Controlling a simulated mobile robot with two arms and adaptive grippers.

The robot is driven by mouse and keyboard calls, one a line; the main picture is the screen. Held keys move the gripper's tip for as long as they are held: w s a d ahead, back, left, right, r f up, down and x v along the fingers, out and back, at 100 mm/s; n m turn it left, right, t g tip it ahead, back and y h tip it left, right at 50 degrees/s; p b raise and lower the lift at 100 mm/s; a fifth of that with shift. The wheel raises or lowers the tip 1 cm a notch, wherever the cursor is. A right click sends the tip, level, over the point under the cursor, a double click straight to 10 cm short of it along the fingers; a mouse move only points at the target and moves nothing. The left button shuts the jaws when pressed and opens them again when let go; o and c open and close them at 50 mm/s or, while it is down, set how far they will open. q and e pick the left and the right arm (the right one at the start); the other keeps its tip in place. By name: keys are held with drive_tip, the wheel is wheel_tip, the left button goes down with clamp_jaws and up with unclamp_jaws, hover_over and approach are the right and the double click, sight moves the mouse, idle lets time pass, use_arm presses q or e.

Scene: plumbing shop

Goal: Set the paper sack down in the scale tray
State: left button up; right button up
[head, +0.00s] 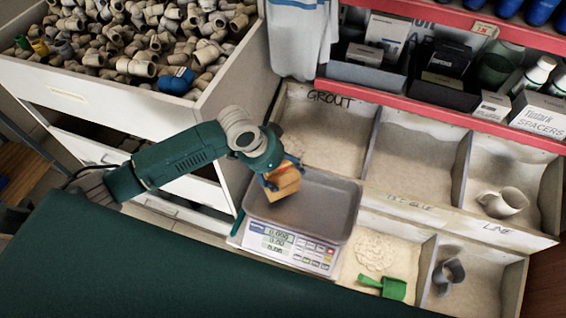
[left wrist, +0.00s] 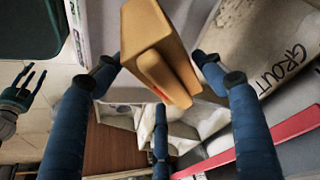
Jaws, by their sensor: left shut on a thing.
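The paper sack (head: 284,182) is a small orange-brown bag, tilted, over the left part of the grey scale tray (head: 330,205). My left gripper (head: 277,172) is shut on it from above. In the left wrist view the sack (left wrist: 155,50) sits between the blue fingers of my left gripper (left wrist: 157,75). I cannot tell whether its bottom touches the tray. The tray is otherwise empty and lies on the white scale (head: 290,247), whose display is lit. My right gripper (left wrist: 22,92) shows at the left edge of the left wrist view, empty, its fingers spread.
Powder bins lie right of the scale, one marked GROUT (head: 320,130). A green scoop (head: 385,287) lies in a near bin, and a pale scoop (head: 503,202) in a far one. A red shelf (head: 440,100) with boxes stands behind. A drawer of pipe fittings (head: 130,45) is at left.

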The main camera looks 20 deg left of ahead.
use_arm(q)
drive_tip(key=shift+w+d+f, duration=0.1)
drive_tip(key=shift+w+f, duration=0.05)
drive_tip(key=shift+f, duration=1.85)
drive_tip(key=o, duration=2)
drive_tip(key=shift+s+f, duration=0.2)
drive_tip(key=shift+f, duration=0.05)
drive_tip(key=shift+c, duration=0.2)
drive_tip(key=shift+r, duration=0.1)
drive_tip(key=v, duration=1.2)
